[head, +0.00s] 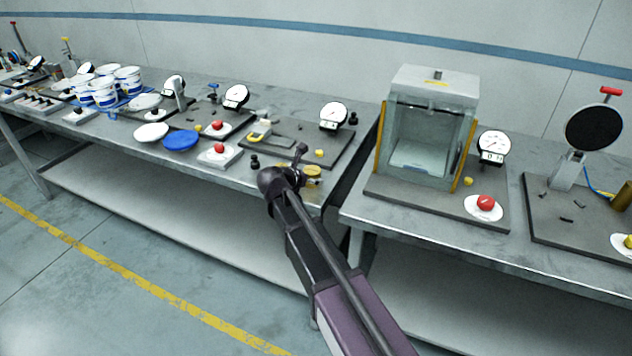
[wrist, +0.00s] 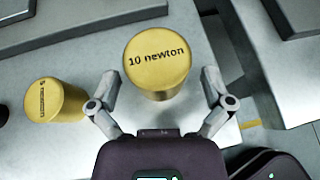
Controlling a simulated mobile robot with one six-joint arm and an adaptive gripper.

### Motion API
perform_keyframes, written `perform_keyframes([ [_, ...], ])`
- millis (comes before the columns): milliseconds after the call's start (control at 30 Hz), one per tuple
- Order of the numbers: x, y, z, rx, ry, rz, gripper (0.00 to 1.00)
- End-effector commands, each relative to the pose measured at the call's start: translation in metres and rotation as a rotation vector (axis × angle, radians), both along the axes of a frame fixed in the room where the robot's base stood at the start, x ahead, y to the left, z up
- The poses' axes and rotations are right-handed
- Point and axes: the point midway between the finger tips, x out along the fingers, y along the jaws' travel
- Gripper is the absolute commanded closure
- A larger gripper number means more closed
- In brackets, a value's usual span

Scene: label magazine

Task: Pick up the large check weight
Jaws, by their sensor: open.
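The large check weight is a yellow cylinder marked "10 newton" (wrist: 157,62), upright on the grey bench top in the wrist view. In the head view its yellow top (head: 313,170) shows just right of my gripper, partly hidden. My gripper (wrist: 160,78) is open and empty, with one finger on each side of the large weight's near part. I cannot tell whether either finger touches it. In the head view my gripper (head: 296,168) is over the bench's front right corner.
A dark plate with a dial gauge (head: 333,116) lies behind the weights. Small black pieces (head: 254,162) stand to the left. A gap separates this bench from the right bench, which holds a glass-sided cabinet (head: 432,128). The bench edge is close by.

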Motion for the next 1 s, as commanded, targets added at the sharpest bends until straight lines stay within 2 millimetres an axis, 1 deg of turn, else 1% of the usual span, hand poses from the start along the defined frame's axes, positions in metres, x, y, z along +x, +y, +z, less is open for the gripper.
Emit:
perform_keyframes([
  [33,0.0049,-0.0025,-0.0049,0.0,0.0,-0.001,0.0],
  [167,0.0099,-0.006,-0.0072,0.0,0.0,-0.001,0.0],
  [733,0.0099,-0.0058,-0.0065,0.0,0.0,0.001,0.0],
  [767,0.0099,-0.0058,-0.0066,0.0,0.0,0.001,0.09],
  [800,0.0098,-0.0057,-0.0065,0.0,0.0,0.001,0.21],
  [867,0.0099,-0.0056,-0.0065,0.0,0.0,0.001,0.39],
  [900,0.0098,-0.0057,-0.0065,0.0,0.0,0.001,0.51],
  [967,0.0098,-0.0057,-0.0066,0.0,0.0,0.001,0.68],
  [1000,0.0098,-0.0057,-0.0066,0.0,0.0,0.0,0.8],
])
